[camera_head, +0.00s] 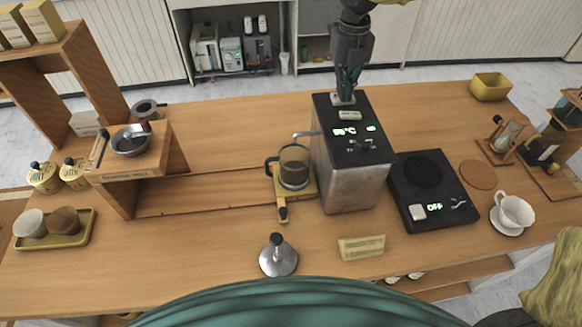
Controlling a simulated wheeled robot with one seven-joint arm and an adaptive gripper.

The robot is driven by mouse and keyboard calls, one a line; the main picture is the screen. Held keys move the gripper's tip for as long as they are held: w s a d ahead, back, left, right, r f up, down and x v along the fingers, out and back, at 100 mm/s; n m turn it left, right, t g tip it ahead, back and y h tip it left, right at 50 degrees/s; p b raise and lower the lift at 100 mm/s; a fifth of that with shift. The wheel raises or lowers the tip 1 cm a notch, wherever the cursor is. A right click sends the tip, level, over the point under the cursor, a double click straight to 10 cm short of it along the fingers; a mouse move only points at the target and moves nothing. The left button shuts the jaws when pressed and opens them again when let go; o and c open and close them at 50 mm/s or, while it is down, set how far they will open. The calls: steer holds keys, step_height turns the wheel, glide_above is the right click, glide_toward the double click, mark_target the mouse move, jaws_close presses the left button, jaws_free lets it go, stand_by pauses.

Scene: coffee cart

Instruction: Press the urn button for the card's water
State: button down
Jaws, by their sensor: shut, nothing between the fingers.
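The urn (351,185) is a grey metal box with a dark top, standing right of the middle of the counter. Its top shows a green temperature readout, which looks like 96°C, and another small green light. A pale label or button (349,115) lies behind the readout, with small controls in front of it. My gripper (345,95) is shut and empty, pointing down at a pale piece at the urn's back top edge; I cannot tell whether it touches. A small yellow card (361,247) stands in front of the urn; its writing is too small to read.
A glass pot (294,167) of dark liquid sits left of the urn, near its spout (305,134). A black scale (432,190) reading OFF lies to the right, then a white cup (515,211).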

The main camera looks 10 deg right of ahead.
steer(key=shift+f, duration=0.25)
steer(key=shift+r, duration=0.15)
steer(key=shift+r+p, duration=1.2)
steer(key=shift+p, duration=0.1)
steer(key=shift+f+b, duration=0.3)
steer(key=shift+f, duration=1.05)
stand_by(1.3)
steer(key=shift+r, duration=0.1)
steer(key=shift+r+p, duration=1.2)
steer(key=shift+p, duration=0.1)
steer(key=shift+r, duration=0.1)
stand_by(1.2)
steer(key=shift+r+p, duration=2.4)
